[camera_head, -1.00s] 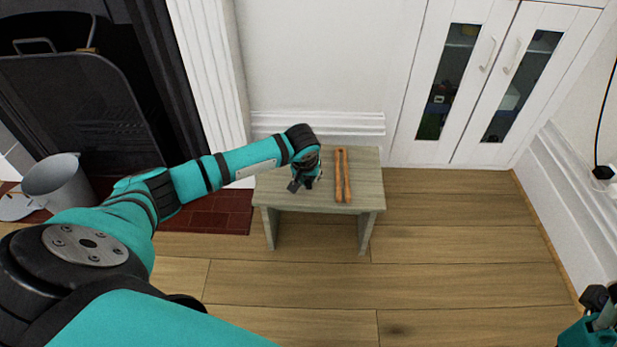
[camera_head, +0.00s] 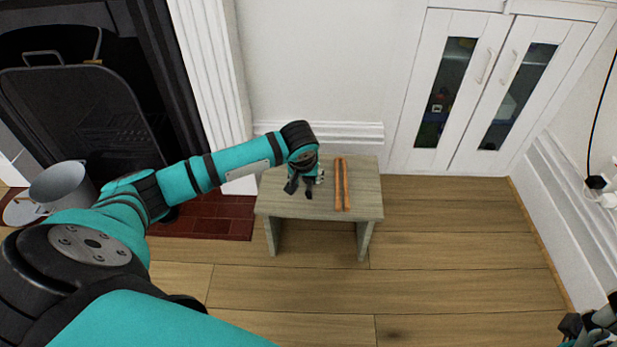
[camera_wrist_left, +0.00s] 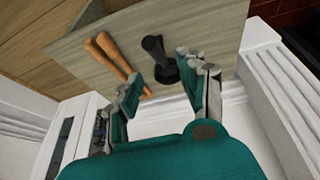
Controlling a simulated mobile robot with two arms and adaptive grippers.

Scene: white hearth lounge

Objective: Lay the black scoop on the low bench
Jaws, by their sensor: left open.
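The low bench (camera_head: 318,206) is a pale grey-green wooden bench in front of the white wall. My left gripper (camera_head: 303,186) is over its left half with its fingers spread. In the left wrist view, the black scoop (camera_wrist_left: 158,58) is against the bench top (camera_wrist_left: 205,28), between and beyond the open fingers (camera_wrist_left: 160,80). A gap shows between the scoop and each finger. In the head view, the scoop is hard to tell from the dark fingers. My right gripper (camera_head: 592,325) shows only partly at the lower right corner; its jaws are unclear.
A pair of orange-brown wooden sticks or tongs (camera_head: 342,185) lies on the bench right of my left gripper. A fireplace with a dark screen (camera_head: 78,125) and a grey bucket (camera_head: 62,187) are at left. A white cabinet (camera_head: 480,95) stands behind right. The floor (camera_head: 450,250) at right is clear.

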